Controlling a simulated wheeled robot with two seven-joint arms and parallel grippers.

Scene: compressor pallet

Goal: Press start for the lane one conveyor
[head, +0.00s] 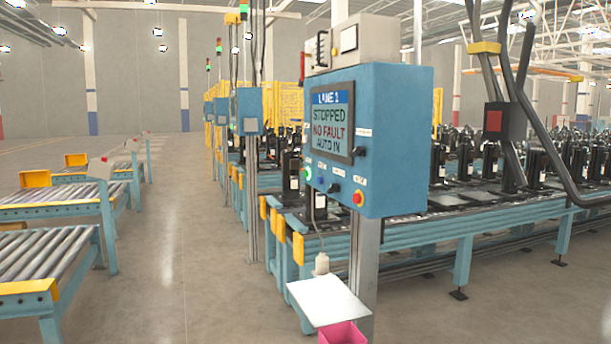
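The blue lane 1 control box (392,140) stands on a grey post right of centre. Its screen (331,122) reads "LANE 1", "STOPPED", "NO FAULT", "AUTO IN". Below the screen is a row of controls: a green-ringed button (308,174) at the left, a blue button (320,179), a dark knob (334,188) and a red button on yellow (357,197) at the right. Their labels are too small to read. The lane conveyor (480,215) behind the box carries several dark compressors. Neither of my grippers is in view.
A white shelf (328,299) with a small bottle (321,263) juts out below the box, above a pink bin (343,333). Roller conveyors (45,262) stand at the left. Open floor (185,260) lies between. More blue control boxes stand farther back.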

